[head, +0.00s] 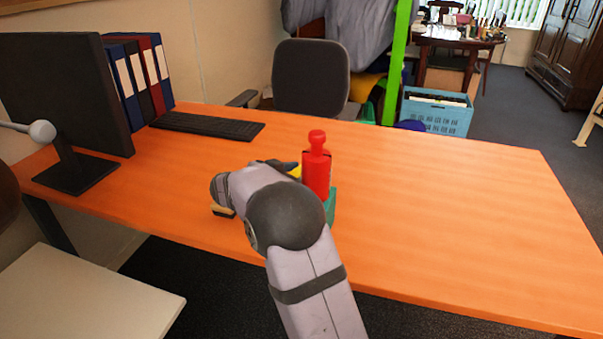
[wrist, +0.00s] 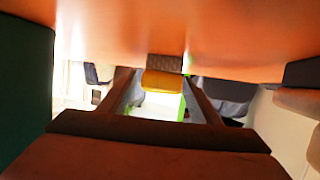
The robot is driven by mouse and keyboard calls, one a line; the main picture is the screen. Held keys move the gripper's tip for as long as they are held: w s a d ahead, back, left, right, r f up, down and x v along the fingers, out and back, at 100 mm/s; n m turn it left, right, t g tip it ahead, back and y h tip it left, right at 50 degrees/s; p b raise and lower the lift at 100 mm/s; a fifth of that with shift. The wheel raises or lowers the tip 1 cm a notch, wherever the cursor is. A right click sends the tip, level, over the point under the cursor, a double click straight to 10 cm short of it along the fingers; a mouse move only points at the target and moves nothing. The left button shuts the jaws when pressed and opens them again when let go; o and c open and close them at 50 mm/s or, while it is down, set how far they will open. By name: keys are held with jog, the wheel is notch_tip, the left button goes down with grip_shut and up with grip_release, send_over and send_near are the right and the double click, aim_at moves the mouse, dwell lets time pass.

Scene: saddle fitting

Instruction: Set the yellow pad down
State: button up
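The yellow pad (wrist: 163,80) is between the tips of my gripper (wrist: 162,84) in the wrist view, with a grey-brown textured piece (wrist: 164,62) against it on the table side. The fingers appear shut on the pad, near the orange tabletop. In the head view only a sliver of the yellow pad (head: 296,171) shows, beside the red peg-shaped thing (head: 317,165). My arm hides most of my gripper there. The red thing stands upright at a green block (head: 330,206), partly hidden by my arm. I cannot tell whether the pad touches the table.
The orange table (head: 450,210) is clear to the right. A keyboard (head: 207,125), a monitor (head: 60,95) and several binders (head: 140,75) stand at the back left. A small tan and dark piece (head: 222,211) shows under my wrist. A dark green surface (wrist: 25,90) is close at the wrist view's left.

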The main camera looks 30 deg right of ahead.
jog(key=shift+r, duration=0.1)
jog(key=shift+r+p, duration=0.15)
jog(key=shift+p, duration=0.2)
jog(key=v, duration=1.2)
